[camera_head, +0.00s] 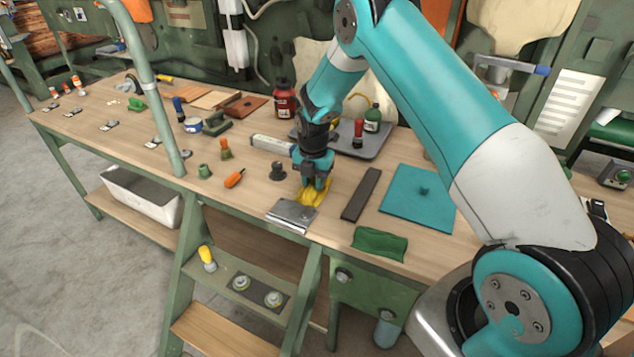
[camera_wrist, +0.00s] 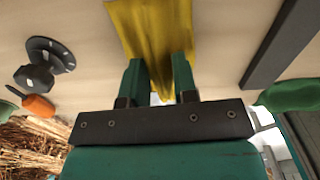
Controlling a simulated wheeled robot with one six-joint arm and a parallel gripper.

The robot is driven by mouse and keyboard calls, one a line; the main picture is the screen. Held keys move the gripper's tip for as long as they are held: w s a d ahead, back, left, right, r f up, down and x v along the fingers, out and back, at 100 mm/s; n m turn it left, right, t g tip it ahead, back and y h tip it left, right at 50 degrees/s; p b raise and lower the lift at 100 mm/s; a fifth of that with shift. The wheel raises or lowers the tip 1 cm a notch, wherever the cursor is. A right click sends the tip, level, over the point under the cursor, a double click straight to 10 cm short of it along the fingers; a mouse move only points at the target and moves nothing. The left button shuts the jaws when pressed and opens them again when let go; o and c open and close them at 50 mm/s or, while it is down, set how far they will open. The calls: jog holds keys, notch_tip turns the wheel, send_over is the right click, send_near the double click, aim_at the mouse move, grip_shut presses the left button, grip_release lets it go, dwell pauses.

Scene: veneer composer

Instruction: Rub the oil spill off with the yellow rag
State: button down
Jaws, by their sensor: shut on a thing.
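The yellow rag (camera_head: 318,198) is on the wooden workbench (camera_head: 338,223), behind a grey metal plate (camera_head: 292,215). My gripper (camera_head: 314,186) points down over the rag and is shut on it. In the wrist view the rag (camera_wrist: 152,25) spreads out beyond the two green fingers of my gripper (camera_wrist: 158,85), with its near end between them. I cannot make out the oil spill in either view; the rag and my gripper hide part of the bench top.
A dark bar (camera_head: 361,194), a teal board (camera_head: 418,198) and a green cloth (camera_head: 380,243) lie to the right. A dark knob (camera_head: 278,171) and an orange-handled tool (camera_head: 234,179) are to the left. A grey tray (camera_head: 345,143) with bottles stands behind.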

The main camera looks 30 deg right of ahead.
jog(key=shift+w+d+f+b, duration=0.1)
jog(key=shift+w+d+b, duration=0.15)
jog(key=shift+w+d, duration=0.55)
jog(key=shift+w+d+b, duration=0.2)
jog(key=shift+w+d, duration=0.2)
jog(key=shift+d, duration=0.75)
jog(key=shift+w+d+f+b, duration=0.1)
jog(key=shift+w+d+b, duration=0.15)
jog(key=shift+w+d, duration=0.55)
jog(key=shift+d+r, duration=0.25)
jog(key=shift+d, duration=0.2)
jog(key=shift+s+a+f+p, duration=0.1)
jog(key=shift+s+a+p, duration=0.25)
jog(key=shift+s+a, duration=0.6)
jog(key=shift+s+a+f+p, duration=0.1)
jog(key=shift+s+a+p, duration=0.4)
jog(key=shift+a, duration=0.8)
jog(key=shift+s+a+p, duration=0.25)
jog(key=shift+s+a, duration=0.55)
jog(key=shift+a, duration=0.3)
jog(key=shift+w+d+r+p, duration=0.1)
jog(key=shift+w+r+p, duration=0.05)
jog(key=shift+r+p, duration=2.95)
jog(key=shift+r+b, duration=0.55)
jog(key=shift+r, duration=0.05)
